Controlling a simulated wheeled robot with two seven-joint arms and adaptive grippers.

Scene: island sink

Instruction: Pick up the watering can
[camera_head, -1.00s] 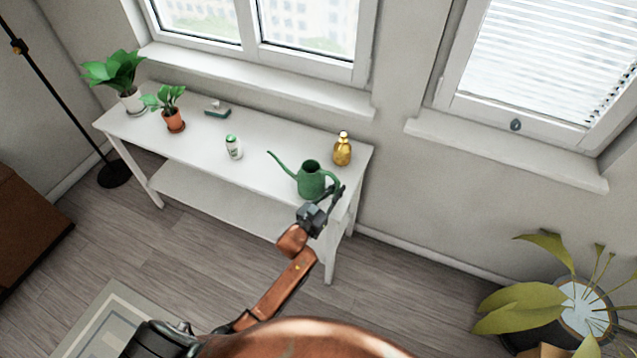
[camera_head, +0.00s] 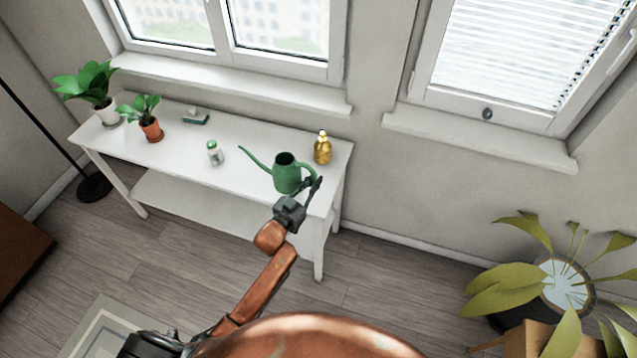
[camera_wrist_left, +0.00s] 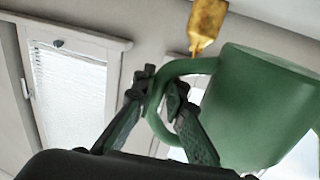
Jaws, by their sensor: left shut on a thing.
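The green watering can (camera_head: 287,173) is upright at the right end of the white side table (camera_head: 185,148), its long spout pointing left. My left gripper (camera_head: 311,187) is at its handle, on the can's right side. In the left wrist view, the two fingers of the left gripper (camera_wrist_left: 165,82) are shut on the handle of the watering can (camera_wrist_left: 255,110). I cannot tell whether the can's base touches the tabletop. My right gripper is not in view.
A gold bottle (camera_head: 322,148) stands close behind the can. A white-green can (camera_head: 214,152), two potted plants (camera_head: 150,120) and a small box (camera_head: 195,117) are farther left on the table. A large plant (camera_head: 540,275) stands at right.

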